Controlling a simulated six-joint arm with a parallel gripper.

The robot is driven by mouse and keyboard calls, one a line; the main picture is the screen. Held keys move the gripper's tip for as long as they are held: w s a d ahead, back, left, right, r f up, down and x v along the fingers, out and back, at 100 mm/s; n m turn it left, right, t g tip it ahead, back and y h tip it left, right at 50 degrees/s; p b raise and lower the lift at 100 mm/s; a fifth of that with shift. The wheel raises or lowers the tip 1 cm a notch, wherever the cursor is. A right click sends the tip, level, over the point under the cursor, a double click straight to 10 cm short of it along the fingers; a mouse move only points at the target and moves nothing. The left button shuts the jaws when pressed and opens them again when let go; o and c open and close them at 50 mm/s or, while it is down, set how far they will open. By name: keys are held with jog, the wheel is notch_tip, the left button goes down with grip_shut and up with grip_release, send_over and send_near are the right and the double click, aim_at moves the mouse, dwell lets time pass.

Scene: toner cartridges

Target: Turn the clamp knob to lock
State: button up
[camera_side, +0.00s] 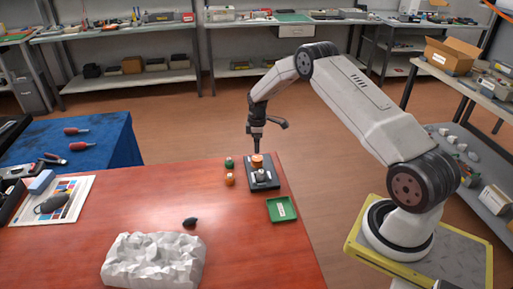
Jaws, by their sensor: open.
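A dark clamp fixture (264,184) lies on the red table near its far right edge. An orange, round part (257,160), which looks like the clamp knob, stands at its far end. A small grey part sits in front of it on the same fixture. My gripper (257,155) points straight down just above the orange knob. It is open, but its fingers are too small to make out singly. I cannot tell whether they touch the knob or how far the knob is turned.
A black bulb (190,222) and crumpled white material (153,262) lie nearer the camera.

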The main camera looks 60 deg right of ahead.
aim_at(257, 158)
jog(key=shift+f, duration=3.6)
jog(key=c, duration=1.3)
